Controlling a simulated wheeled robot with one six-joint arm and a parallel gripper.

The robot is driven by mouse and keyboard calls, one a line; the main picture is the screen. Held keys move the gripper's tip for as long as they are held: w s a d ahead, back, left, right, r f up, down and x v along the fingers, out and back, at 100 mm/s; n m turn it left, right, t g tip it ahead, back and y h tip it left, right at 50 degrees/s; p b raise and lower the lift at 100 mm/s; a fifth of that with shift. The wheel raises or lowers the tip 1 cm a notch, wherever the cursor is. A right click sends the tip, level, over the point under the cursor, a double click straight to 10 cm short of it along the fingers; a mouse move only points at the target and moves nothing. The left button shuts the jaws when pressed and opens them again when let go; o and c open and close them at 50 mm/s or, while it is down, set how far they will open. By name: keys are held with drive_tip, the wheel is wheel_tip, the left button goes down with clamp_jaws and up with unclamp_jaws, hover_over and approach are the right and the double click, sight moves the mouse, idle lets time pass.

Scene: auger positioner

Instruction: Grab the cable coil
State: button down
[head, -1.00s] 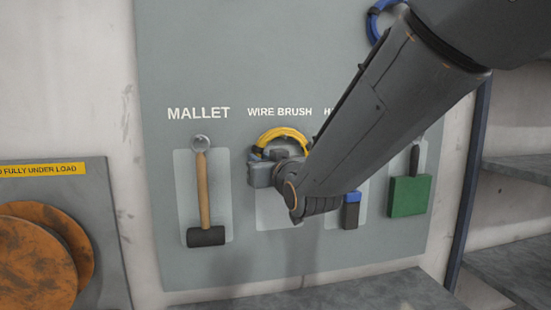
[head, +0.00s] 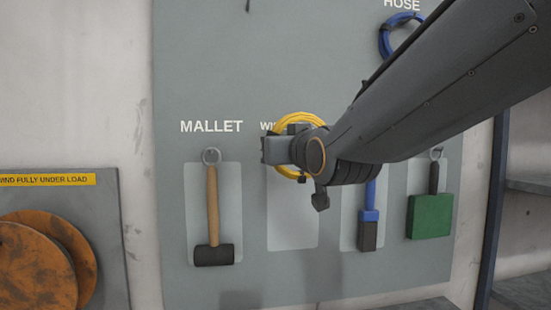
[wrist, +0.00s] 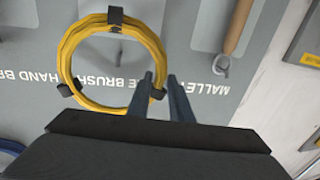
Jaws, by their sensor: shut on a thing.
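The cable coil is a yellow ring (head: 298,117) with dark ties, held in front of the tool board by the wire brush label. In the wrist view the coil (wrist: 68,58) shows as a nearly whole ring in front of the lettering. My gripper (wrist: 165,88) is shut on the coil's rim, one finger on either side. In the head view my gripper (head: 283,147) hides the middle of the coil, and its fingertips are not clear there.
A mallet (head: 212,210) hangs to the left, with a blue-handled brush (head: 369,215) and a green-headed tool (head: 430,216) to the right. A blue hose coil (head: 385,35) hangs above. The light panel (head: 292,225) below my gripper is bare.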

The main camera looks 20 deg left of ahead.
drive_tip(key=s+a+p+v, duration=0.1)
drive_tip(key=p+v, duration=0.6)
drive_tip(key=v, duration=0.7)
drive_tip(key=shift+s+a+p, duration=0.25)
drive_tip(key=shift+s+p, duration=0.05)
drive_tip(key=shift+s, duration=0.25)
